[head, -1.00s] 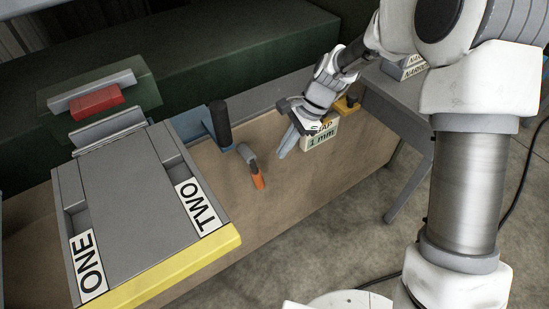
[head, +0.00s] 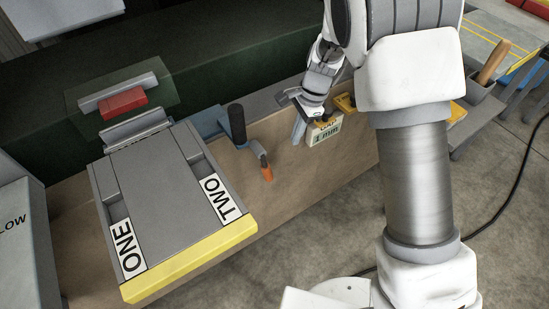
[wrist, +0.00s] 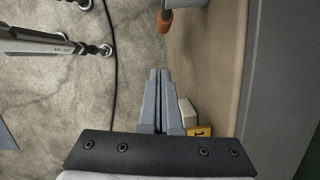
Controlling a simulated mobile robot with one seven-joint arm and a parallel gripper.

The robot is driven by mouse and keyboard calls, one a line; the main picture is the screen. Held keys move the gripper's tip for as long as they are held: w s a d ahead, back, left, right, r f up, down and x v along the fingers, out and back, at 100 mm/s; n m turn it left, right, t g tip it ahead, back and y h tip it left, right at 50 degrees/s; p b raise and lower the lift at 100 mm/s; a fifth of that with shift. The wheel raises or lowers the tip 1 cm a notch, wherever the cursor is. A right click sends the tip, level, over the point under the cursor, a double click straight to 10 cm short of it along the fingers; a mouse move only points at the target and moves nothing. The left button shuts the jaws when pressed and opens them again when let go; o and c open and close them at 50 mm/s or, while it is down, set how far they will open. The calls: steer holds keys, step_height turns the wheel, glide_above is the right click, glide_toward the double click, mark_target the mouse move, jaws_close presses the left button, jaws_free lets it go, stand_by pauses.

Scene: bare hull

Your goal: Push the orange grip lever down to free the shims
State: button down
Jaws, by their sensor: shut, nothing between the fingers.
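The orange grip lever (head: 266,173) hangs at the near edge of the brown bench, on a grey arm beside a dark upright handle (head: 237,123). Its orange end also shows at the top of the wrist view (wrist: 165,20). My gripper (head: 297,140) is shut and empty, to the right of the lever and apart from it, fingers pointing down. In the wrist view my fingers (wrist: 158,73) lie together, with clear space between their tips and the orange end. I cannot make out the shims for certain.
A pale "GAP 1 mm" block (head: 324,132) stands close to the right of my fingers. A grey plate fixture (head: 165,190) with ONE and TWO labels and a yellow front edge (head: 190,260) is left of the lever. A red block (head: 122,104) is behind it. Open floor lies in front.

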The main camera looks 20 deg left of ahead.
mark_target(262, 162)
steer(key=s+a+f+b, duration=0.1)
steer(key=a+f, duration=0.1)
steer(key=f, duration=0.3)
steer(key=s+a+f+t+b, duration=0.1)
steer(key=a+f, duration=0.1)
steer(key=f, duration=0.3)
steer(key=shift+s+a+f+h, duration=0.3)
steer(key=shift+s+h, duration=0.1)
steer(key=shift+s+a+f+g, duration=0.2)
steer(key=shift+s+a+g, duration=0.1)
steer(key=shift+s+a, duration=0.15)
stand_by(0.3)
